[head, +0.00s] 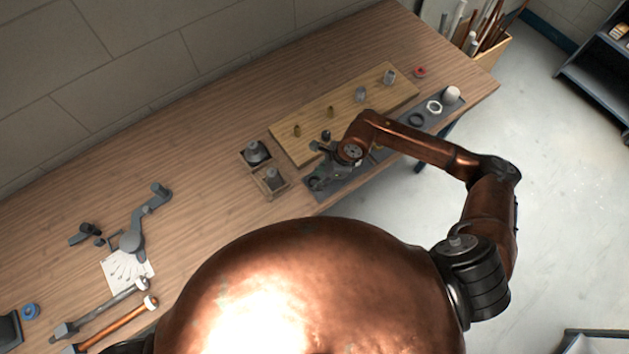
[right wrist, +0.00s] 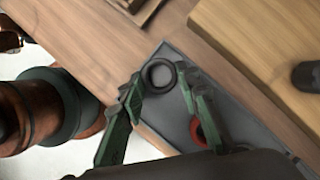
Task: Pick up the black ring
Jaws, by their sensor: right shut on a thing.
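My right gripper (head: 321,180) is low over the near left end of the dark grey mat (head: 394,134). In the right wrist view its two green fingers (right wrist: 160,77) stand on either side of a small black ring (right wrist: 160,88), shut on it. The ring is seen from above, over the left end of the mat. In the head view the gripper mostly hides this ring. A second dark ring (head: 416,119) lies toward the right end of the mat. My left gripper is out of view.
A white ring (head: 434,107) and a white cap (head: 452,94) lie on the mat's right end. A wooden board (head: 345,110) with fittings is behind. Two small trays (head: 257,154) stand left. A red ring (right wrist: 199,132) is near my right finger.

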